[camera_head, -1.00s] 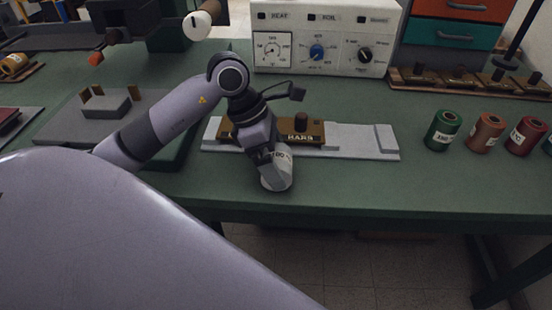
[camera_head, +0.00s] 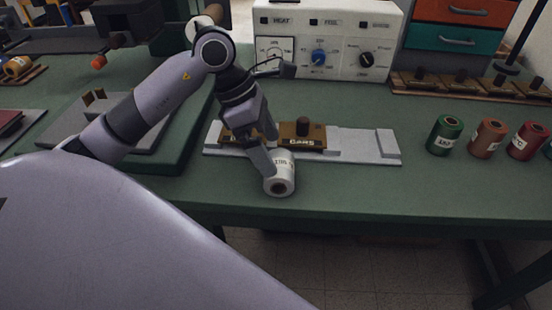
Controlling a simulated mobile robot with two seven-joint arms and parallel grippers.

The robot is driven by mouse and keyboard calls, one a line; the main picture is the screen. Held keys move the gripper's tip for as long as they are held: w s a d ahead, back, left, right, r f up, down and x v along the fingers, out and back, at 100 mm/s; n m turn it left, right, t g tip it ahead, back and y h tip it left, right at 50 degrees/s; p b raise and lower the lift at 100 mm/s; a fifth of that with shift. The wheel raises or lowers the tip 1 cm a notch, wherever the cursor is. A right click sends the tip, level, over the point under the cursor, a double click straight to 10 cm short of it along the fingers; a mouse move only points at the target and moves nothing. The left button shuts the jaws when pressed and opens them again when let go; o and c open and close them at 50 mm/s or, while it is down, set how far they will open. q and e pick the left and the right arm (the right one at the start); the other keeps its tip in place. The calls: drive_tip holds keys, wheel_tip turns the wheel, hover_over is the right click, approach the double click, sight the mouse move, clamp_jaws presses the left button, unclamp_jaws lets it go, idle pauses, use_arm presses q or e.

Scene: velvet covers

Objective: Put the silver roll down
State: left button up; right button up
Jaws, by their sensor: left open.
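The silver roll (camera_head: 281,182) is a pale spool with a dark-lettered label. It lies on its side on the green table, its round end toward the front edge, just in front of the grey plate with the brass blocks. My left gripper (camera_head: 272,158) is open just above and behind the roll, its fingers pointing down close to it. One finger hides part of the roll's left side. I cannot tell whether that finger touches it. My right gripper is not in view.
The grey plate (camera_head: 362,146) holds brass lettered blocks (camera_head: 304,137) right behind the roll. Green, copper and red rolls (camera_head: 444,136) stand at the right. A white control box (camera_head: 328,40) stands behind. The table front right of the roll is clear.

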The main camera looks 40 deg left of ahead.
use_arm(q)
drive_tip(key=v, duration=0.7)
idle(0.4)
